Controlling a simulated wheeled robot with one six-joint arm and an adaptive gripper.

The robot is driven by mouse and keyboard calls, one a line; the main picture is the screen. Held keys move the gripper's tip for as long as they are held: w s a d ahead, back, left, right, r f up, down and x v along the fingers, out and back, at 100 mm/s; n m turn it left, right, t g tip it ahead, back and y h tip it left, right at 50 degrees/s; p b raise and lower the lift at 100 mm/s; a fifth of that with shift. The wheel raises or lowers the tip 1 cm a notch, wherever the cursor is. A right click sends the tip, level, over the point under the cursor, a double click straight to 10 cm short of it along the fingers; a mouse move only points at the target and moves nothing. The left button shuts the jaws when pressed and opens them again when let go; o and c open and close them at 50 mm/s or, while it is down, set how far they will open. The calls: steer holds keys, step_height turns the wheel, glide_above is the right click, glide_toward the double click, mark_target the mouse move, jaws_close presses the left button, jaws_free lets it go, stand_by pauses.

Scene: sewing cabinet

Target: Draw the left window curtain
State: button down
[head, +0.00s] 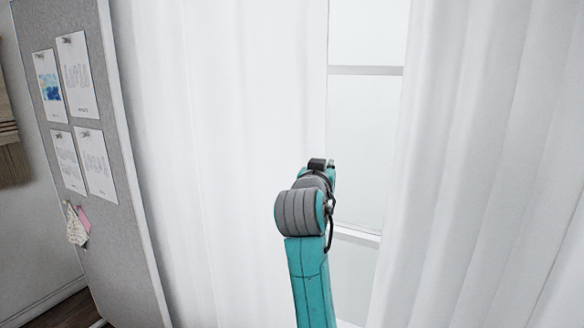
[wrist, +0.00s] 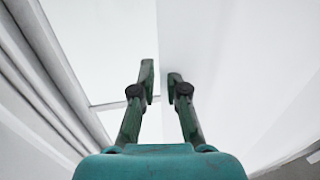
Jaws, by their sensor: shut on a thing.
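The left window curtain (head: 230,120) is a white, softly pleated cloth hanging beside the pinboard, with its inner edge next to the bare window strip. My gripper (head: 322,164) is at that inner edge, its fingertips mostly hidden behind my wrist in the head view. In the wrist view my gripper (wrist: 161,76) has its two fingers close together with a narrow gap, at the edge of a pale sheet that I take for the left curtain (wrist: 225,75). It is shut on the curtain's edge. The window (head: 365,130) shows as a bare strip between the curtains.
The right curtain (head: 490,150) hangs in pleats across the gap. A grey pinboard (head: 118,225) with pinned papers stands at the left. The window's crossbar (head: 366,70) shows in the gap. The air in front of the curtains looks clear.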

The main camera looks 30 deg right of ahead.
steer(key=s+d, duration=0.5)
steer(key=s, duration=0.3)
steer(key=shift+s+f, duration=0.1)
steer(key=c, duration=1.2)
jaws_free()
steer(key=shift+s+d, duration=0.1)
steer(key=v, duration=1.2)
